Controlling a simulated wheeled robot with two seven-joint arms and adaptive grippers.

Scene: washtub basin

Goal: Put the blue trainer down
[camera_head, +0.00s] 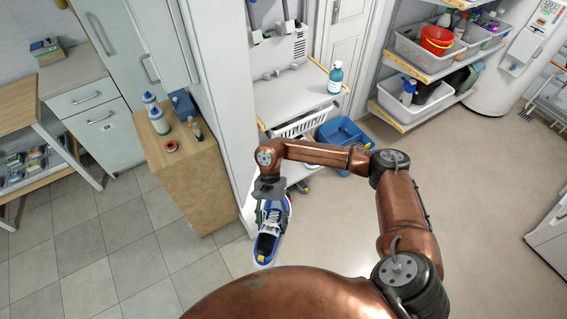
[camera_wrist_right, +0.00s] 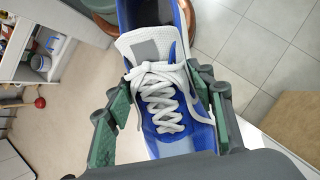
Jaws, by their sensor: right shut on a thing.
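The blue trainer (camera_head: 268,238), with white laces and a white sole edge, hangs in my right gripper (camera_head: 270,200) in the head view. In the right wrist view the trainer (camera_wrist_right: 160,90) fills the middle, laces towards the camera. The green-padded fingers of my right gripper (camera_wrist_right: 165,112) lie on both sides of it, shut on it. The trainer appears held above the floor, beside the white wall end. My left gripper is not in view.
A wooden cabinet (camera_head: 190,185) with bottles and a red tape roll stands to the left. A white shelf unit (camera_head: 290,95) with a teal bottle (camera_head: 336,77) is behind my arm. A blue basin (camera_head: 343,135) sits near it. The floor (camera_head: 480,220) at right is clear.

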